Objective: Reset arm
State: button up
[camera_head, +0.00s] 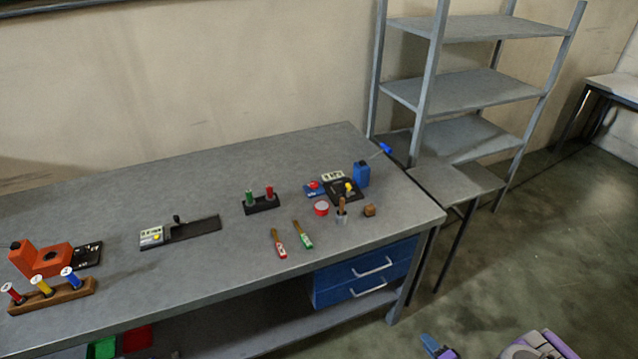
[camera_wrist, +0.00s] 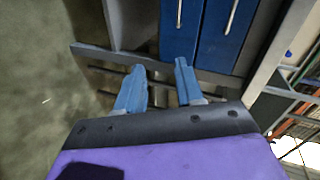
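My gripper (camera_wrist: 162,68) shows in the wrist view with its two blue fingers apart and nothing between them. In the head view, part of it (camera_head: 438,347) shows at the bottom edge, low over the floor and to the right of the workbench (camera_head: 120,200). It is apart from the bench and touches nothing that I can see. The blue drawers (camera_head: 365,270) under the bench's right end also show in the wrist view (camera_wrist: 200,30), beyond the fingertips, with pale bar handles.
The benchtop holds an orange device (camera_head: 40,262), a wooden rack (camera_head: 60,297), a black-based instrument (camera_head: 195,230), two screwdriver-like tools (camera_head: 279,244) and a blue container (camera_head: 361,174). The floor (camera_head: 540,260) at right is clear.

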jog(key=w+d+r+n+g+h, duration=0.2)
jog(key=w+r, duration=0.4)
jog(key=r, duration=0.1)
jog(key=w+d+r+n+g+h, duration=0.1)
jog(key=w+d+r+n+g, duration=0.1)
jog(key=w+r, duration=0.45)
jog(key=a+r+n+g+h, duration=0.2)
jog(key=a+r, duration=0.1)
jog(key=r, duration=0.7)
jog(key=s+a+r+n+g+h, duration=0.1)
jog(key=s+a+r+g, duration=0.1)
jog(key=s+a+r, duration=0.35)
jog(key=s+a+r+n+g, duration=0.1)
jog(key=s+a+r, duration=0.2)
jog(key=r, duration=0.6)
jog(key=s+a+r+n+g, duration=0.1)
jog(key=s+a+r, duration=0.3)
jog(key=s, duration=0.6)
jog(key=s+a+r+n+g+y, duration=0.1)
jog(key=s+a+r+g, duration=0.2)
jog(key=s+a, duration=0.4)
jog(key=s+a+r+n+g, duration=0.1)
jog(key=s+a+r, duration=0.4)
jog(key=s, duration=1)
jog(key=shift+a+n+g+y, duration=0.3)
jog(key=shift+a+n+g, duration=0.1)
